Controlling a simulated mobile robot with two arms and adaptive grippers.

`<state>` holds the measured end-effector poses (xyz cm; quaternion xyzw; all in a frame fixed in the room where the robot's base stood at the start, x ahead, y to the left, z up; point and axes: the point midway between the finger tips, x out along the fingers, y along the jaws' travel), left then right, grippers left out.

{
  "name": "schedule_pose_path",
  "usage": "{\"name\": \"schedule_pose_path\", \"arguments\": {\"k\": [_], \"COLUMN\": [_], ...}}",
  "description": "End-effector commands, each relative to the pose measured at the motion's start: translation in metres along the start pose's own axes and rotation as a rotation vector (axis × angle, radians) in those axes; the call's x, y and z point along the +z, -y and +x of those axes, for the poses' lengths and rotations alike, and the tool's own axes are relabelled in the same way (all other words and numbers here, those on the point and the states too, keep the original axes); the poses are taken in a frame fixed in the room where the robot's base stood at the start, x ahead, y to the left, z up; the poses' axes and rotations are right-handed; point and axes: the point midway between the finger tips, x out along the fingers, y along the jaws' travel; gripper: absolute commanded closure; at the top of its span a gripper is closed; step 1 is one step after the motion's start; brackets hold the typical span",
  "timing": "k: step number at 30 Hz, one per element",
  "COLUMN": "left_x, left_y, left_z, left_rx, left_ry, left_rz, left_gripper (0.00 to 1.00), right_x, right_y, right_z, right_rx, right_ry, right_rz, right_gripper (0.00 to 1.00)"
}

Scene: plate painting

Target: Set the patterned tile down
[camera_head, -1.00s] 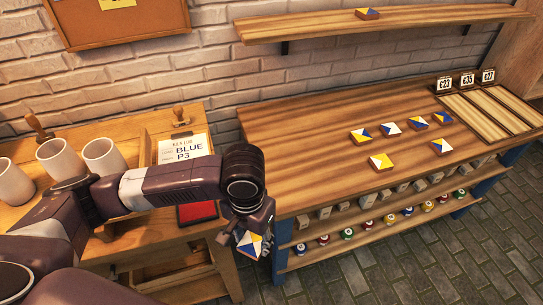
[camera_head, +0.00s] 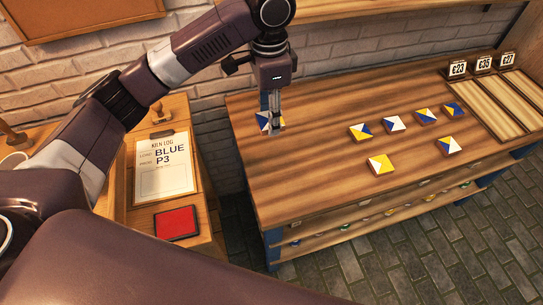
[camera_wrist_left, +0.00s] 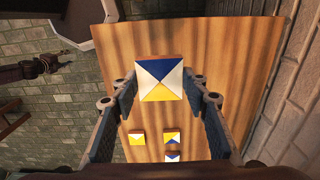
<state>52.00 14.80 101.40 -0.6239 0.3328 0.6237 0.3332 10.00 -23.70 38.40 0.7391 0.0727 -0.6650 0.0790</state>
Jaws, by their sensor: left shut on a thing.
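My left gripper (camera_head: 273,112) points down over the left end of the wooden workbench (camera_head: 300,170). It is shut on a patterned tile (camera_head: 263,120) with blue, white and yellow triangles. In the left wrist view the tile (camera_wrist_left: 160,82) sits between the two fingers (camera_wrist_left: 160,92), pattern facing the camera. The tile is at or just above the bench top; I cannot tell whether it touches. The fingers hide part of it in the head view.
Several tiles lie right of centre, including a yellow-and-white one (camera_head: 380,164). Slatted strips (camera_head: 495,110) with price signs (camera_head: 483,63) are at the far right. The bench around the held tile is clear. A clipboard (camera_head: 163,165) and red pad (camera_head: 176,222) lie left.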

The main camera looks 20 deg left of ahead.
Motion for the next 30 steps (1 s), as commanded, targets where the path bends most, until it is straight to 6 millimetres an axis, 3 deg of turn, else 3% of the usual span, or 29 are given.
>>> {"name": "schedule_pose_path", "arguments": {"k": [6, 12, 18, 30], "left_x": [0.002, 0.002, 0.001, 0.001], "left_y": [-0.001, -0.001, 0.000, -0.001], "left_z": [0.060, 0.110, 0.133, 0.178], "left_rx": [0.004, 0.002, 0.000, -0.001], "left_ry": [0.007, 0.005, 0.002, 0.001], "left_rz": [-0.003, -0.004, -0.004, -0.002], "left_gripper": [0.85, 0.85, 0.85, 0.85], "right_x": [0.021, 0.015, 0.003, 0.005], "right_y": [0.011, 0.011, 0.008, 0.001], "right_z": [-0.007, -0.011, -0.012, -0.015], "right_rx": [-0.012, -0.012, -0.009, -0.002], "right_ry": [0.031, 0.024, 0.006, 0.008], "right_rz": [0.000, 0.000, 0.000, 0.001], "right_gripper": [0.60, 0.60, 0.60, 0.60]}}
